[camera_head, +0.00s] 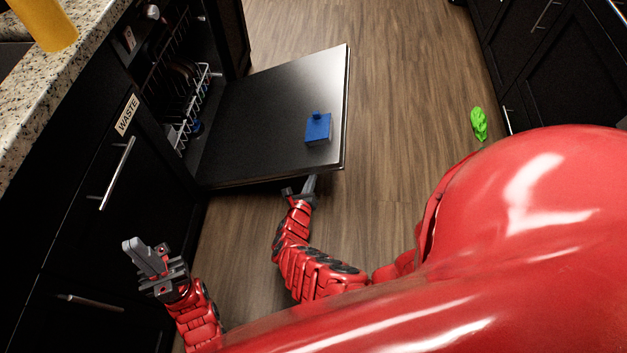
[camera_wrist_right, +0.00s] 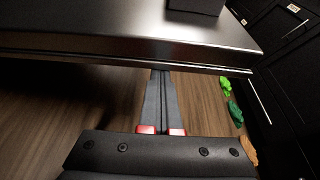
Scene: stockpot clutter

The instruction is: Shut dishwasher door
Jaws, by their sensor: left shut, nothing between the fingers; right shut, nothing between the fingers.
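The dishwasher door (camera_head: 262,112) is swung down, wide open, its dark metal inner face up. A blue box-like object (camera_head: 318,129) lies on it near the outer edge. The dishwasher's opening shows a white rack (camera_head: 187,105) at the left. My right gripper (camera_head: 309,184) is shut and empty at the near outer corner of the door. In the right wrist view its fingertips (camera_wrist_right: 160,75) reach to the door's edge (camera_wrist_right: 120,62), partly under it; whether they touch is unclear. My left gripper (camera_head: 135,247) is shut and empty, in front of the cabinets at the left.
A granite counter (camera_head: 50,85) with a yellow object (camera_head: 45,22) runs along the left above dark cabinets, one labelled WASTE (camera_head: 126,115). A green item (camera_head: 478,124) lies on the wooden floor by the right cabinets. The floor (camera_head: 400,60) beyond the door is clear.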

